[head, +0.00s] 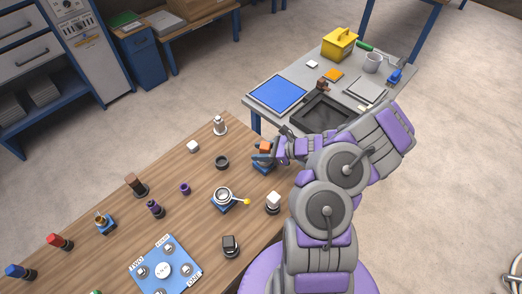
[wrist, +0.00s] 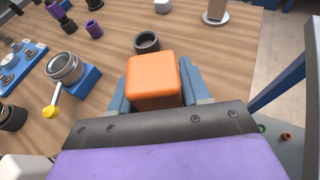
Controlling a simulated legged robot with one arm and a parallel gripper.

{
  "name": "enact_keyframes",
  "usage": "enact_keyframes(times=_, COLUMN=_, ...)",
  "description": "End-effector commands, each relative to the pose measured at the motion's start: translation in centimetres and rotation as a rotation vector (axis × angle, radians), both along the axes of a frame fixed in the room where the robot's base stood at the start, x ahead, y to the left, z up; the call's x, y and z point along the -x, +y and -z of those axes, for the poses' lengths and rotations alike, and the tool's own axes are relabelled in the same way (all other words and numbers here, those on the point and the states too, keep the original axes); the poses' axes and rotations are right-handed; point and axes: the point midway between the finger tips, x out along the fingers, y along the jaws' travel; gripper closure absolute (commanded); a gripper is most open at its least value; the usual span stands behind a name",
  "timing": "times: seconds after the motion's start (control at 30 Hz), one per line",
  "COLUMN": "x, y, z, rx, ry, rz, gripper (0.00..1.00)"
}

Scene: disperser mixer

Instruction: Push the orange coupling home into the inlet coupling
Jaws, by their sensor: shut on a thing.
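The orange coupling shows as a rounded orange block (wrist: 152,82) between the blue fingers of my gripper (head: 263,158). My gripper is shut on it, near the right edge of the wooden table. In the head view the block's orange top (head: 265,147) shows above the fingers; its underside is hidden. A dark open ring (head: 222,162) stands on the table just beyond the block in the wrist view (wrist: 146,41), apart from it. A metal ring on a blue base with a yellow-tipped lever (head: 223,197) stands nearer the table's middle. I cannot tell which is the inlet coupling.
The wooden table (head: 85,222) holds several small parts: a white block on a dark base (head: 273,203), purple pieces (head: 154,208) and a blue panel (head: 165,268). A grey table (head: 300,77) with a blue mat and yellow box stands behind.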

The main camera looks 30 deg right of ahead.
Motion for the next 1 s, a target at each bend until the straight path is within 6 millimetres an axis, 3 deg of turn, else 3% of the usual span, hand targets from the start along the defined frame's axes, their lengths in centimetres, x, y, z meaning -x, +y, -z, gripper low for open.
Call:
enact_keyframes(times=0.37, x=-0.01, y=0.01, z=0.87, rx=0.001, ry=-0.001, rz=0.0, gripper=0.92)
enact_keyframes(times=0.4, x=-0.01, y=0.0, z=0.86, rx=0.001, ry=-0.001, rz=0.0, gripper=0.52)
enact_keyframes(times=0.7, x=0.0, y=0.01, z=0.83, rx=0.0, ry=0.0, rz=0.0, gripper=0.24)
enact_keyframes(times=1.0, x=0.15, y=-0.21, z=0.72, rx=0.0, ry=0.0, rz=0.0, gripper=0.24)
